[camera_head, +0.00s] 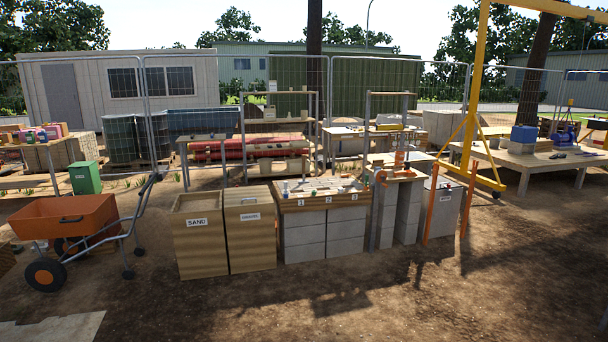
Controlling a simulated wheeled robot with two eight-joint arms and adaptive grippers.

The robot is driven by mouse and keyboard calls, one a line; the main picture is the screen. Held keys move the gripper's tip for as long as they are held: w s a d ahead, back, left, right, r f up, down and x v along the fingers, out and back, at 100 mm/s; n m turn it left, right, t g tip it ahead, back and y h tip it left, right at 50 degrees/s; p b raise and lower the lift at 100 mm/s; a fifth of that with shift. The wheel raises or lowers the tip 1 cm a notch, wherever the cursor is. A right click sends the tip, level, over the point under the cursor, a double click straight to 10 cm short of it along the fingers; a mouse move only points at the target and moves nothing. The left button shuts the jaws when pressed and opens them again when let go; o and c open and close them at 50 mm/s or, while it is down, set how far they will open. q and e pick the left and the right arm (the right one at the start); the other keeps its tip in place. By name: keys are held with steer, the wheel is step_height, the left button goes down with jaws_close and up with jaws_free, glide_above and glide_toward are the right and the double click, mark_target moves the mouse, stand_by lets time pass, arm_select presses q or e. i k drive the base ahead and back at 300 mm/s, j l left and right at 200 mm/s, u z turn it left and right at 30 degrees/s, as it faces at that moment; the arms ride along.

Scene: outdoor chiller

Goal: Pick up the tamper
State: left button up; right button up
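I cannot make out a tamper for certain in the head view. An orange and metal device (399,160) stands upright on a small wooden top on grey blocks, right of centre; it is too small to identify. Several small items (318,189) lie on the wooden bench (322,203) labelled 1, 2, 3; they are too small to name. Neither of my grippers is in view.
An orange wheelbarrow (68,215) stands at the left. Wooden bins, one marked SAND (199,240), stand beside the numbered bench. A yellow hoist frame (474,95) rises at the right near a wooden table (540,160). The foreground dirt (350,305) is mostly clear.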

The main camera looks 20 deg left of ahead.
mark_target(303, 181)
steer(key=i+j+u, duration=0.5)
steer(key=i, duration=0.2)
steer(key=i+j+u, duration=0.25)
steer(key=i, duration=0.75)
steer(key=i+l+u, duration=0.1)
steer(key=i+u, duration=0.15)
steer(key=i, duration=0.75)
steer(key=i+z, duration=0.1)
steer(key=i, duration=0.4)
steer(key=i+j+z, duration=0.1)
steer(key=i, duration=0.4)
steer(key=i+j+z, duration=0.1)
steer(key=i, duration=0.4)
steer(key=i+j+z, duration=0.1)
steer(key=i, duration=0.4)
steer(key=i+j+z, duration=0.9)
steer(key=i+j, duration=0.05)
steer(key=i, duration=0.15)
